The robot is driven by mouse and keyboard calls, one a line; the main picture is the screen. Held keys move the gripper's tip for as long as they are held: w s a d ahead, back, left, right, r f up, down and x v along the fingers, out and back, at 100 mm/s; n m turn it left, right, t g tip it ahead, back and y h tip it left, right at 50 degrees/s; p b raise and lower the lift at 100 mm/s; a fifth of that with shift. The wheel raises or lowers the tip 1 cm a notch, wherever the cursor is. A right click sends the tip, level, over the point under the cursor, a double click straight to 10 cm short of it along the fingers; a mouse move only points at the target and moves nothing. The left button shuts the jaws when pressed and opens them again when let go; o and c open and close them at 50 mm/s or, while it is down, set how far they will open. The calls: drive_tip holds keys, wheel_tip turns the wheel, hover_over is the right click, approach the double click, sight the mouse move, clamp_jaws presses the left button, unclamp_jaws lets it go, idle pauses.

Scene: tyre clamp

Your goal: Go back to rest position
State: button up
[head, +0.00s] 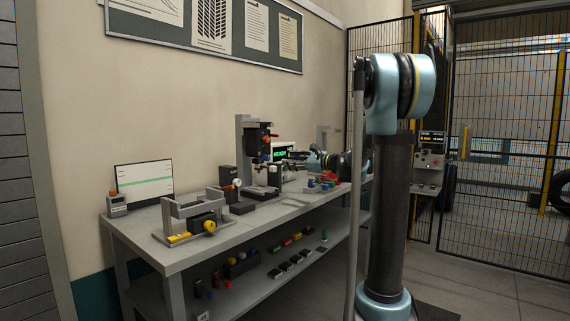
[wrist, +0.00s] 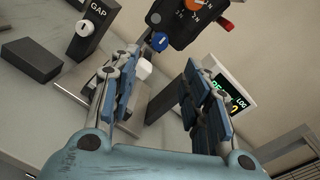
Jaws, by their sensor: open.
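My gripper (wrist: 155,105) is open in the wrist view, its two blue-padded fingers apart with nothing held between them. In the head view my gripper (head: 312,160) is above the bench, just right of the upright test stand (head: 245,150). In the wrist view a dark head with a blue knob (wrist: 160,42) and an orange knob (wrist: 205,5) is beyond the fingertips. A small white block (wrist: 143,68) shows close to the left finger; I cannot tell whether they touch. My arm partly hides the right end of the bench in the head view.
The workbench (head: 150,255) carries a display screen (head: 145,183), a clamp frame (head: 190,210) and a GAP box (wrist: 90,30). A green-lit LOG readout (wrist: 230,92) stands beside the right finger. Small parts lie on the lower shelf. Mesh fencing (head: 500,160) stands at the right.

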drive_tip(key=shift+s+d, duration=0.25)
drive_tip(key=shift+d, duration=0.1)
drive_tip(key=shift+s, duration=0.1)
drive_tip(key=s+d+f+n+g+h, duration=0.1)
drive_tip(key=s+f+n+g+h, duration=0.1)
drive_tip(key=s+f+n, duration=0.45)
drive_tip(key=s+f+n+g+h, duration=0.15)
drive_tip(key=s+f, duration=0.25)
drive_tip(key=s, duration=0.6)
drive_tip(key=s+d+f+n+g+h, duration=0.1)
drive_tip(key=s+f+n+g+h, duration=0.15)
drive_tip(key=s+f, duration=0.4)
drive_tip(key=s+d+f+n+h, duration=0.2)
drive_tip(key=s+d+f+n, duration=0.1)
drive_tip(key=s+d+f, duration=0.2)
drive_tip(key=s+d+f+n+g+h, duration=0.1)
drive_tip(key=s+d+f+n+h, duration=0.2)
drive_tip(key=s, duration=0.7)
drive_tip(key=s+d+f+n+h, duration=0.3)
drive_tip(key=s+d+f, duration=0.3)
drive_tip(key=s+f, duration=0.1)
drive_tip(key=shift+s+d+g, duration=0.3)
drive_tip(key=shift+s+g, duration=0.05)
drive_tip(key=shift+g, duration=0.05)
drive_tip(key=shift+d+f, duration=0.1)
drive_tip(key=shift+c, duration=1.1)
